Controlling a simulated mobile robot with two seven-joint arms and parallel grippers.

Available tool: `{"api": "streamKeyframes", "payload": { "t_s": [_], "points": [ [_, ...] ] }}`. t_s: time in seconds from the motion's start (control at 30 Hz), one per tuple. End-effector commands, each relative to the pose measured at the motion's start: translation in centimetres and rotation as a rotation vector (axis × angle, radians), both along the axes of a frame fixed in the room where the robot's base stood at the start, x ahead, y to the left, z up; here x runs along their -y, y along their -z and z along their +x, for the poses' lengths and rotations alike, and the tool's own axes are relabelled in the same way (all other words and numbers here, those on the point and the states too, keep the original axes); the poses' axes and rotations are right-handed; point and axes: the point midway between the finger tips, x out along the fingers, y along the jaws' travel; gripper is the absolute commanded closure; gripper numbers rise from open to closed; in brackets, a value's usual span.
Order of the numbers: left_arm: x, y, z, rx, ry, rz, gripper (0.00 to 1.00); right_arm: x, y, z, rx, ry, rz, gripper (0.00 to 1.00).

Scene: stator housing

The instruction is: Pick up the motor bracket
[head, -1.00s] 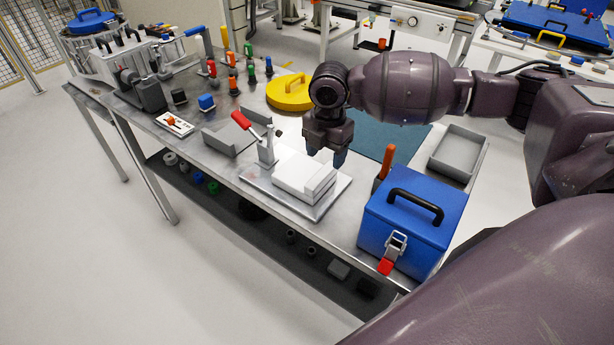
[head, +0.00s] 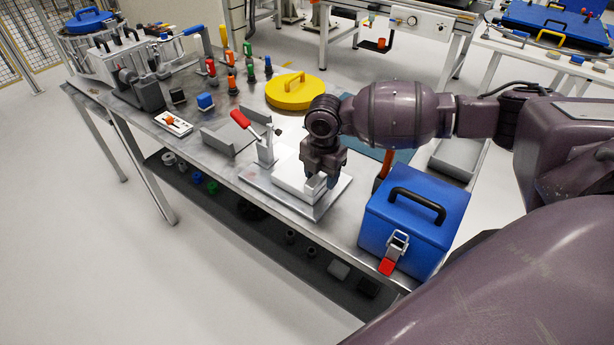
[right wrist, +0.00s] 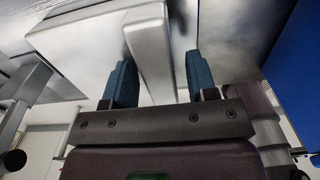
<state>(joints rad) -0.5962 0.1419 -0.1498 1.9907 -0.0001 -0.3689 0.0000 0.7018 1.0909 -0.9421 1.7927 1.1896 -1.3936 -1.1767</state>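The motor bracket appears to be the pale grey-white block (head: 291,178) on a flat metal plate (head: 262,190) near the table's front edge. My right gripper (head: 317,181) is at the block's right end and hides part of it. In the right wrist view the two blue-grey fingers (right wrist: 160,82) are apart, on either side of a raised pale wall of the bracket (right wrist: 150,52). The left finger is close to this wall, and a gap shows before the right finger. Whether the left finger touches cannot be told. My left gripper is not in view.
A red-handled toggle clamp (head: 264,148) stands just left of the block. A blue box (head: 408,240) with a black handle stands to the right. A yellow disc (head: 296,94) lies behind, and a grey tray (head: 455,160) is at the right edge.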

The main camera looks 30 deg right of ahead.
Motion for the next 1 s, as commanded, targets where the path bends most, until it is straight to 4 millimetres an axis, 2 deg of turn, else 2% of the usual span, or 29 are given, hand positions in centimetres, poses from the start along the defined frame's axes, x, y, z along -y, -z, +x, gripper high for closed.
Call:
{"api": "streamKeyframes", "payload": {
  "t_s": [0.03, 0.3, 0.33, 0.77, 0.87, 1.0],
  "points": [
    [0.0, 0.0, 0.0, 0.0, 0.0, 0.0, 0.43, 0.0, 0.0, 0.0, 0.0, 0.0, 0.0, 0.56],
    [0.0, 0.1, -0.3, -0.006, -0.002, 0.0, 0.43, 0.0, 0.0, 0.0, 0.0, 0.0, 0.0, 0.97],
    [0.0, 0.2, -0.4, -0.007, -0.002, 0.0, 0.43, 0.0, 0.0, 0.0, 0.0, 0.0, 0.0, 1.0],
    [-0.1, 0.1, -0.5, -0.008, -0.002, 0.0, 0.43, 0.0, -0.7, 0.1, 0.004, 0.0, 0.001, 1.0],
    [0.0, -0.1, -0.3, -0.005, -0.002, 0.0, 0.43, 0.0, -1.8, 0.1, 0.005, 0.0, 0.001, 1.0],
    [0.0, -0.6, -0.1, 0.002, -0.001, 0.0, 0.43, 0.0, -4.5, 0.2, 0.008, 0.0, 0.001, 1.0]
  ]
}}
